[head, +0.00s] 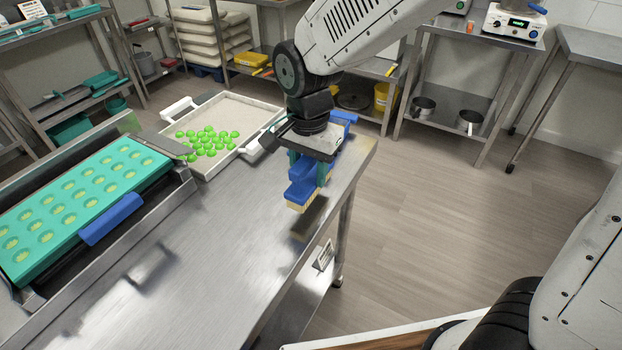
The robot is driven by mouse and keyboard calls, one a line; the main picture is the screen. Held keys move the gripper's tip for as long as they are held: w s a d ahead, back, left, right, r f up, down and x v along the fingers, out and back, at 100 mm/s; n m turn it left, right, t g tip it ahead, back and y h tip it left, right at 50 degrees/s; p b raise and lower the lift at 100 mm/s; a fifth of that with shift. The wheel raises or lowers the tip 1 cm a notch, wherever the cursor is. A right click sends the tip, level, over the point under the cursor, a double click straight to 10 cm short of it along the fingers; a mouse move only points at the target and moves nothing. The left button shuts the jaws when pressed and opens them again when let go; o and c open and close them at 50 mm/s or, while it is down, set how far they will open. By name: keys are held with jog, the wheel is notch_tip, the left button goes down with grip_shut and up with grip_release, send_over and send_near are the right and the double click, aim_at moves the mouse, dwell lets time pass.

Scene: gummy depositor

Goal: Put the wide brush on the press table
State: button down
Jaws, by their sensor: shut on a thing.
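The wide brush (304,190) has a blue body and pale cream bristles pointing down. My gripper (310,170) is shut on it, with teal fingers at its sides. The brush is over the right part of the steel table (215,240), near the edge. A dark patch shows just below the bristles; I cannot tell whether they touch the top. A blue part (344,118) shows behind my gripper; I cannot tell whether it belongs to the brush. No label tells me whether this is the press table.
A teal mould (128,160) with rows of cavities and a blue piece (111,223) at its side is at the left. A pale tray (240,112) holds green gummies at the back. The table's middle is clear. Shelves with pots (423,108) stand behind.

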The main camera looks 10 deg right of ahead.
aim_at(312, 175)
jog(key=shift+w+d+f, duration=0.15)
jog(key=shift+w+d, duration=0.15)
jog(key=shift+d, duration=0.05)
jog(key=shift+f, duration=1.6)
jog(key=shift+f, duration=0.15)
jog(key=c, duration=0.9)
grip_release()
jog(key=shift+o, duration=0.2)
notch_tip(312, 175, up, 12)
jog(key=shift+r, duration=0.15)
jog(key=s+d+r+n+t, duration=0.1)
jog(key=s+d+r+n, duration=0.2)
jog(key=s+d, duration=1.6)
jog(key=n, duration=0.4)
jog(key=shift+d+n, duration=0.25)
jog(key=shift+n, duration=0.05)
